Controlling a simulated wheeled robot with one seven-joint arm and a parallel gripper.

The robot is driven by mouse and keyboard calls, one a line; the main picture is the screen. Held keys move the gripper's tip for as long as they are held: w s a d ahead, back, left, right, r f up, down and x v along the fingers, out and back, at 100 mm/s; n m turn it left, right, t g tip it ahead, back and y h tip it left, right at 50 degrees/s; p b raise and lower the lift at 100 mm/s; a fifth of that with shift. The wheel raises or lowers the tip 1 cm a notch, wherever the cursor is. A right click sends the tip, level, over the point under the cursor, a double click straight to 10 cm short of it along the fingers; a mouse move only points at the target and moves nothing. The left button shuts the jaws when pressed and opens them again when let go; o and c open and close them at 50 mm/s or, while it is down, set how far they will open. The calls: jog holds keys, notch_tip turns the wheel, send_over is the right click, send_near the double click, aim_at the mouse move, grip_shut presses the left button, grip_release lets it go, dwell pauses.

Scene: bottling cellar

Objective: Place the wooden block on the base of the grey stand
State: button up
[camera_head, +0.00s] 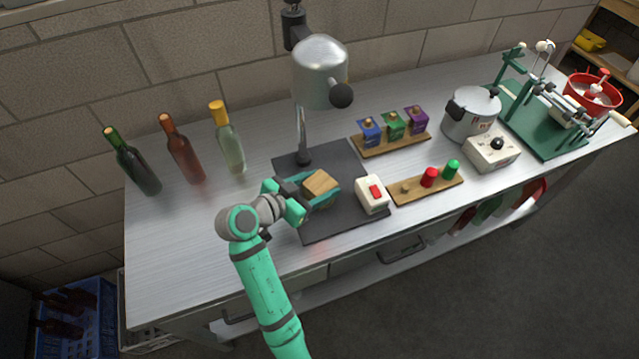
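The wooden block (320,183) is a light brown box, seen over the dark flat base (351,225) of the grey stand. The stand has a thin upright post at the back left of its base and a rounded silver head (320,72) with a black knob. My gripper (313,191) reaches in from the left, with its teal fingers along the sides of the block, and appears shut on it. The fingers hide the block's lower part, so I cannot tell whether it touches the base.
A white box with a red switch (372,194) sits at the base's right side. Bottles (183,150) stand on the left of the metal table. Boards with small packs (392,127) and coloured knobs (428,187), a pot (472,114) and a green-based machine (545,118) fill the right.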

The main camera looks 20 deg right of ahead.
jog(key=o, duration=0.4)
jog(key=shift+r, duration=0.1)
jog(key=shift+a+r, duration=0.15)
jog(key=shift+a, duration=0.05)
jog(key=v, duration=1.1)
jog(key=shift+s+a, duration=0.2)
jog(key=shift+s, duration=0.05)
